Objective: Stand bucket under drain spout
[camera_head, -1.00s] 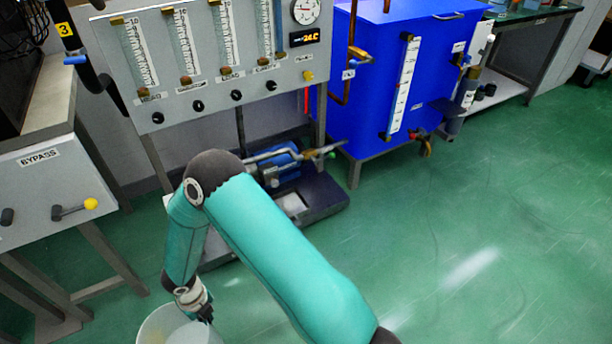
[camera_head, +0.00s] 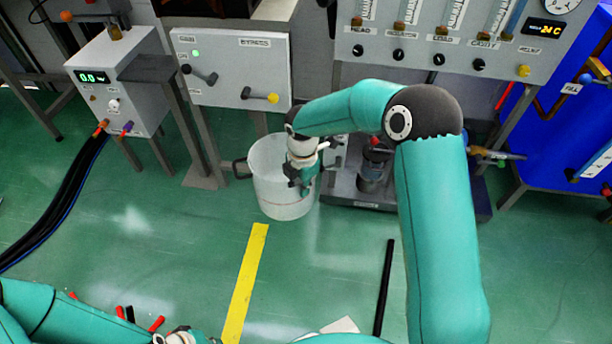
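A white, translucent bucket (camera_head: 268,180) with a dark handle at its left stands upright, apparently on the green floor, below the bypass panel. My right gripper (camera_head: 304,186) reaches down at the bucket's right side and overlaps its rim and wall. Its dark fingers show, but I cannot tell whether they are closed on the bucket. My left gripper is mostly cut off at the bottom edge; only its wrist shows there. I cannot make out a drain spout clearly; a small red fitting (camera_head: 606,190) shows on the blue tank (camera_head: 545,135) at the right edge.
A dark pump base (camera_head: 345,188) stands right of the bucket. The bypass panel's table legs (camera_head: 196,135) are behind and left. A yellow floor stripe (camera_head: 244,285) and a dark bar (camera_head: 384,288) lie in front.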

